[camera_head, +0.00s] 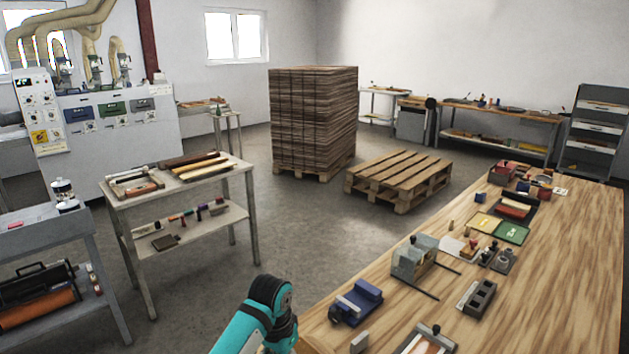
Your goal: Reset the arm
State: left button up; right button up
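One of my arms, teal with a dark rounded joint (270,297), shows at the bottom edge, left of the middle. It is beside the left edge of the wooden workbench (570,270). I cannot tell for sure which arm it is. Neither of my grippers shows in the head view, so I cannot see their fingers or anything held.
A blue vise (355,302), a grey clamp block (413,258) and several small tools lie on the workbench. A two-level table (120,203) stands at left. A tall board stack (313,115) and an empty pallet (400,178) stand behind. Floor between is clear.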

pick_arm(q)
jog(key=shift+n+t+h, duration=0.3)
jog(key=shift+n+h, duration=0.1)
jog(key=s+f, duration=0.1)
jog(key=s, duration=0.1)
jog(key=s+f, duration=0.2)
jog(key=s+a+f, duration=0.1)
jog(key=s+f, duration=0.1)
jog(key=s, duration=0.1)
jog(key=shift+f, duration=0.2)
jog(key=s+a+r+n+t, duration=0.1)
jog(key=s+a, duration=0.3)
jog(key=s, duration=0.4)
jog(key=s+a+r+n+t+y, duration=0.1)
jog(key=s+a, duration=0.3)
jog(key=s, duration=0.5)
jog(key=s+a+n+t, duration=0.1)
jog(key=s+a+n, duration=0.1)
jog(key=s+a, duration=0.45)
notch_tip(320, 180, down, 29)
jog(key=s+d+g+b, duration=0.2)
jog(key=s+b, duration=0.1)
jog(key=s+a+f+b, duration=0.1)
jog(key=s+a+f, duration=0.2)
jog(key=s+f, duration=1.3)
jog(key=shift+s+f+m+g+y+b, duration=0.15)
jog(key=shift+f+m+g+y+b, duration=0.2)
jog(key=shift+f, duration=0.6)
